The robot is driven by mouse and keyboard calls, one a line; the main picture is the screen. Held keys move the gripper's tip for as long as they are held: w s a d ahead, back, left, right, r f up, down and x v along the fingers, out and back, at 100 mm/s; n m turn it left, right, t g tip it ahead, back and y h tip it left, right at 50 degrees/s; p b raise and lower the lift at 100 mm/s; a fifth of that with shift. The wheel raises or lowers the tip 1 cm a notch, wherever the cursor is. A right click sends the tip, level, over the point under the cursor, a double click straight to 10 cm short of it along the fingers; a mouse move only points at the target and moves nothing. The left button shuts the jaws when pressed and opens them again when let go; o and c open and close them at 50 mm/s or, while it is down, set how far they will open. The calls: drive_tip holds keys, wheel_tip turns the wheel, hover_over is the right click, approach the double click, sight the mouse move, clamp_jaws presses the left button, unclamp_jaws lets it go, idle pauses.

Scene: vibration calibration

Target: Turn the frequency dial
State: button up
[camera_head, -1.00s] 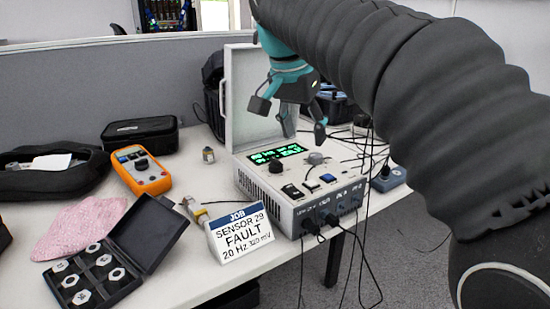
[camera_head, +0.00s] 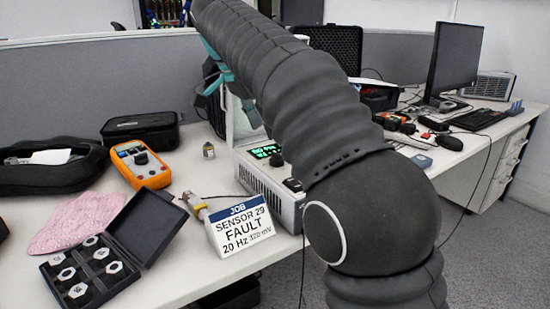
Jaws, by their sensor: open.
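The calibrator box (camera_head: 262,182), light grey with a lit green display (camera_head: 267,150), stands on the desk in the middle. My arm crosses in front of it and hides most of its panel, so the frequency dial is hidden. The box's raised lid shows only in part behind the arm. My gripper (camera_head: 228,93), teal and dark grey, is partly visible left of the arm, above and behind the box. Its fingers are open, apart from the panel, and nothing shows between them. A job card (camera_head: 240,227) leans at the box's front left and reads "SENSOR 29 FAULT 20 Hz".
An orange multimeter (camera_head: 141,165), a pink cloth (camera_head: 75,222) and an open black case of several hex pieces (camera_head: 150,228) lie left of the box. Black cases (camera_head: 140,128) stand behind. A monitor (camera_head: 455,60) and keyboard (camera_head: 478,119) stand at the right.

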sight(276, 154)
drive_tip(key=b+x, duration=0.1)
drive_tip(key=x, duration=0.7)
drive_tip(key=shift+b, duration=0.4)
clamp_jaws()
